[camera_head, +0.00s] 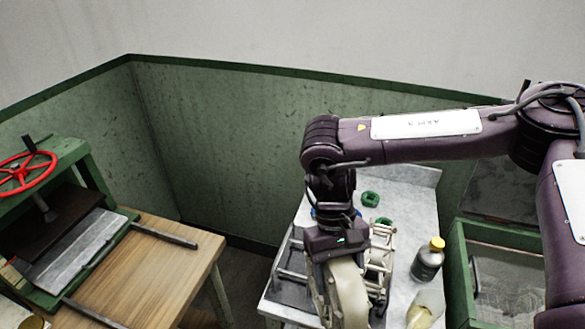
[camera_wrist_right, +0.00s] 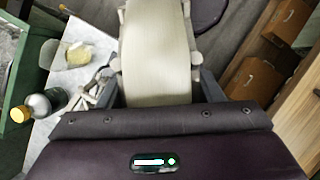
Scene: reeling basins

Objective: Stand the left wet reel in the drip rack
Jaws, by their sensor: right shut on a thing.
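My right gripper (camera_head: 338,245) reaches down over the pale stone table and is shut on a cream reel (camera_head: 347,292), which also fills the middle of the right wrist view (camera_wrist_right: 155,65). The reel hangs below the jaws at the table's front; I cannot tell whether its lower edge touches anything. A second pale reel-like frame (camera_head: 381,262) is just right of the gripper, partly hidden. A metal frame with bars over a dark tray (camera_head: 288,291), which may be the drip rack, is left of the held reel. My left gripper is not in view.
A dark bottle with a yellow cap (camera_head: 428,262) and a clear vessel (camera_head: 424,310) stand to the right on the table. Green rings (camera_head: 370,199) lie behind the gripper. A green-rimmed basin (camera_head: 490,235) is at right. A wooden table with a red-wheeled press (camera_head: 25,172) is at left.

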